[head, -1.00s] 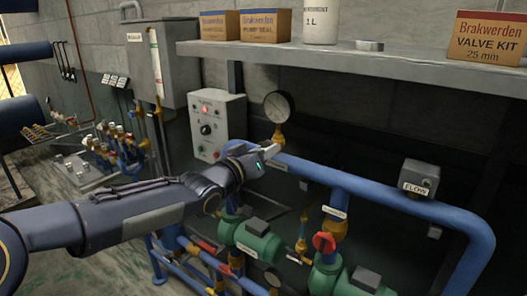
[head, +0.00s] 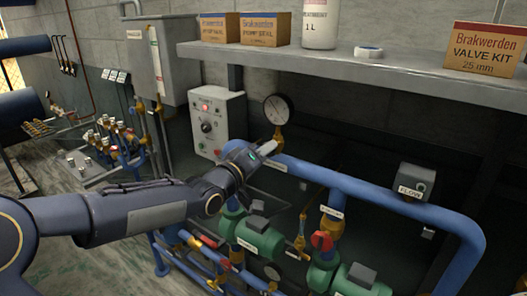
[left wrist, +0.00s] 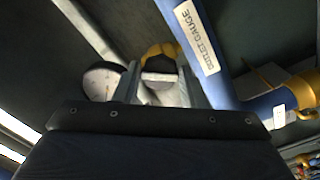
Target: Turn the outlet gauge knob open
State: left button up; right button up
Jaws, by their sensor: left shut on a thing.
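The outlet gauge (head: 278,109) is a round white dial on a brass stem (head: 277,135) above the blue pipe. My left gripper (head: 271,148) reaches to the foot of that stem and is shut on the outlet gauge knob. In the left wrist view, the two fingers (left wrist: 160,88) stand either side of a pale piece, with the brass fitting (left wrist: 160,50) just beyond. The gauge body (left wrist: 101,80) shows left of the fingers. The label OUTLET GAUGE (left wrist: 198,38) is on the pipe. The fingers hide most of the knob, so its angle is unclear. My right gripper is not in view.
A grey control box (head: 212,123) with a red lamp stands left of the gauge. The shelf (head: 350,66) with boxes runs above. The blue pipe (head: 350,183) runs right, below the gauge. Green pumps (head: 260,238) and a red valve handle (head: 321,240) sit lower.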

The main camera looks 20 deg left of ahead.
pick_arm(q)
jog(key=n, duration=0.3)
jog(key=shift+r, duration=0.15)
jog(key=n, duration=0.3)
jog(key=o, duration=0.7)
jog(key=shift+n, duration=0.3)
jog(key=shift+o, duration=1.3)
jog(key=shift+s, duration=0.15)
jog(key=v, duration=0.6)
jog(key=shift+s+a, duration=0.15)
jog(key=shift+s, duration=0.25)
